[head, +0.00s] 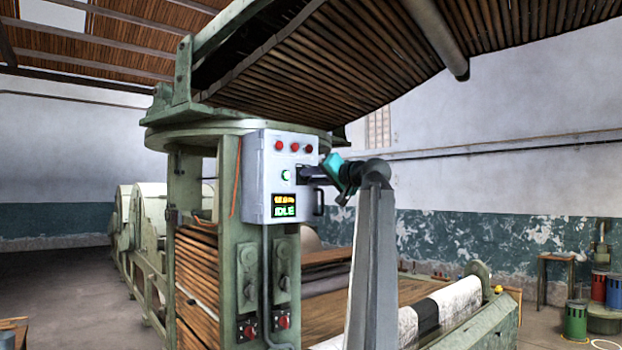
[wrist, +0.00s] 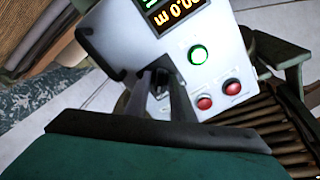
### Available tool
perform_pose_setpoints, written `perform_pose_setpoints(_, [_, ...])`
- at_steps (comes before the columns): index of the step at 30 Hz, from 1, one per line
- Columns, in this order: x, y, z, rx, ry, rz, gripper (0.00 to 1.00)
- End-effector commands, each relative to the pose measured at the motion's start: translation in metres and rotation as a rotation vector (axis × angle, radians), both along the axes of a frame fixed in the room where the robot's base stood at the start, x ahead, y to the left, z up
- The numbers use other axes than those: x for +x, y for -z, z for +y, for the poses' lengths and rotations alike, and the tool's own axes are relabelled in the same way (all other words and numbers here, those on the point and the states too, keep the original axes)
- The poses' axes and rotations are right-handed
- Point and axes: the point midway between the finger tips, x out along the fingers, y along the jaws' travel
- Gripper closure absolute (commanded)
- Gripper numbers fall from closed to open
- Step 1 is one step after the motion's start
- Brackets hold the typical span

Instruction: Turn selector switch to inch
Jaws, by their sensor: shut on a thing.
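A light grey control box (head: 252,170) is fixed to the green machine post in the head view; its white face also shows in the wrist view (wrist: 222,58). The black selector switch (wrist: 157,74) is on this face, and my gripper (wrist: 159,86) is shut on it, with one dark finger on each side. The fingers hide much of the knob, and I cannot read its position marks. In the head view my gripper (head: 302,174) reaches the box face from the right and covers the switch. The display (head: 283,207) shows orange digits and green "IDLE".
A green lit button (head: 285,175) is beside the switch, with red buttons (head: 294,147) above. A black handle (head: 319,202) sticks out at the box's right edge. A slatted apron (head: 330,60) slopes overhead. The rollers and bed are below. Red emergency buttons (head: 284,322) are lower on the post.

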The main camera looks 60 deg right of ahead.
Motion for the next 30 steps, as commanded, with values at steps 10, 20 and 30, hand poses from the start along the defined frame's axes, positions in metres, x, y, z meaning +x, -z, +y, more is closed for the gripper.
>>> perform_pose_setpoints(10, [0.0006, 0.0003, 0.0005, 0.059, -0.002, -0.019, 1.00])
perform_pose_setpoints(20, [0.0003, 0.0003, 0.0003, 0.059, -0.001, -0.020, 0.71])
perform_pose_setpoints(30, [-0.0012, 0.0003, -0.0001, 0.057, 0.000, -0.019, 0.71])
